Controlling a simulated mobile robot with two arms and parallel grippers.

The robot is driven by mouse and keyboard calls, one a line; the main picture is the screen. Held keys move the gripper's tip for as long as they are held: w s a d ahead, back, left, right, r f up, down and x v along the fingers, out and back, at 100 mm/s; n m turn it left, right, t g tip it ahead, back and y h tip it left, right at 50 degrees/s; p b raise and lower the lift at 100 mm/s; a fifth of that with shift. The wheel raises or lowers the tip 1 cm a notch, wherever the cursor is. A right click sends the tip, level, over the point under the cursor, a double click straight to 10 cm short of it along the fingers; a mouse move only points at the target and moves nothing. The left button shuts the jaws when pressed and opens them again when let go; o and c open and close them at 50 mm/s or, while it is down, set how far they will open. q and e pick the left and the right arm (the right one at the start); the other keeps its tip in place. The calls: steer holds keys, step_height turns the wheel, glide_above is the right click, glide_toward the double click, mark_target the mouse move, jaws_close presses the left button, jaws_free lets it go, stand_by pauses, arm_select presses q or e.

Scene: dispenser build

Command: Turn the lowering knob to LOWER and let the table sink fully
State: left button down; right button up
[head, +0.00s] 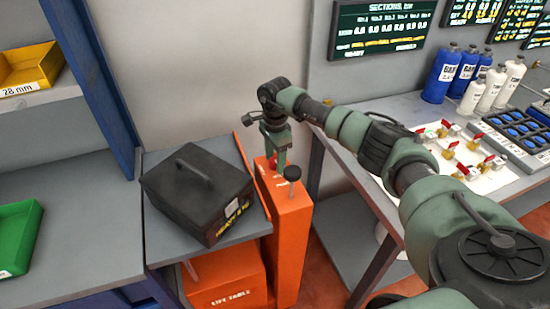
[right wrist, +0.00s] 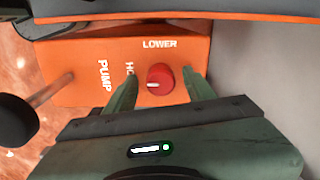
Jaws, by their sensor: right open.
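The red lowering knob (right wrist: 160,77) shows in the right wrist view on the orange control face (right wrist: 75,62). Its white mark points left, toward a label of which only "HO" shows. LOWER is printed above the knob and PUMP at left. My right gripper (right wrist: 161,73) is open, with one finger on each side of the knob; I cannot tell whether they touch it. In the head view this gripper (head: 277,160) points down over the orange post (head: 290,235) and hides the knob. The lift table (head: 160,238) has its grey top raised beside the post. My left gripper is not in view.
A black case (head: 195,190) sits on the lift table's top. A black-ball pump lever (head: 292,173) stands on the post close to my right gripper. A shelf (head: 80,210) adjoins at left, and a bench (head: 385,105) with valves and bottles stands at right.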

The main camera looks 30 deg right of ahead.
steer(key=c, duration=1.2)
jaws_close()
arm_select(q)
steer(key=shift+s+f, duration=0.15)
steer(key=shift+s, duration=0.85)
